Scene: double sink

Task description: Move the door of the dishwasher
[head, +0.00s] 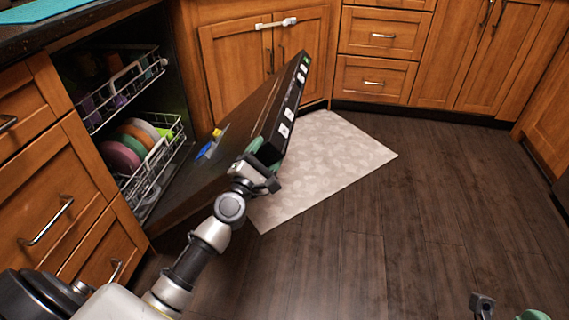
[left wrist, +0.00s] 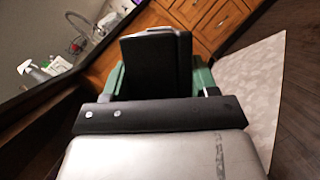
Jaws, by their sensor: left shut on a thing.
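The dishwasher door (head: 217,150) is dark and partly open, tilted outward, with a row of light labels on its black top edge. My left gripper (head: 262,166) is shut on this top edge at the end nearer to me. In the left wrist view the dark door (left wrist: 155,65) stands between the green fingers of my left gripper (left wrist: 157,82). Part of my right gripper (head: 508,307) shows at the bottom right of the head view; its fingers are mostly cut off by the frame.
Inside the dishwasher are an upper rack (head: 125,88) and a lower rack (head: 160,170) with several plates. A blue and yellow item (head: 211,144) lies on the door's inner face. A light mat (head: 325,160) lies on the floor beyond the door. The dark wooden floor (head: 430,220) at right is clear.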

